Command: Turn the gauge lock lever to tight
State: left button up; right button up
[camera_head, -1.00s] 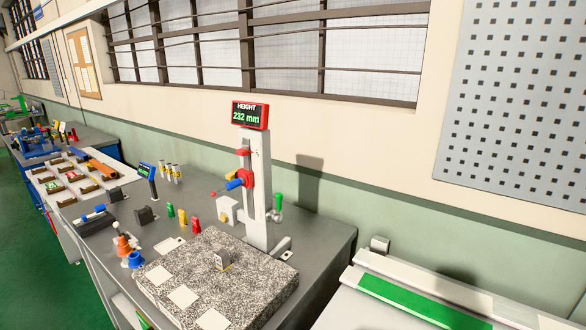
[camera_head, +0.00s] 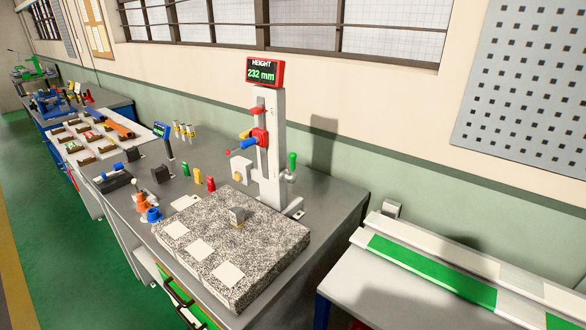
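The height gauge (camera_head: 272,150) stands upright behind a speckled granite plate, with a red display (camera_head: 265,73) on top reading "HEIGHT 232 mm". A red slider (camera_head: 260,136) sits on its column, with a blue-handled lever (camera_head: 247,145) pointing left and slightly down from it. A green-handled crank (camera_head: 292,161) stands upright on the right side of the column. I cannot tell from any label which handle is the lock lever. Neither of my grippers is in view.
Small green, yellow and red pieces (camera_head: 198,176) stand left of the gauge. A white-topped bench with a green strip (camera_head: 430,272) is at the right. Green floor (camera_head: 75,245) is open at the left.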

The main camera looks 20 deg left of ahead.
aim_at(284, 175)
jog(key=k, duration=1.2)
jog(key=z, duration=1.05)
jog(key=i, duration=1.65)
jog(key=u, duration=1.1)
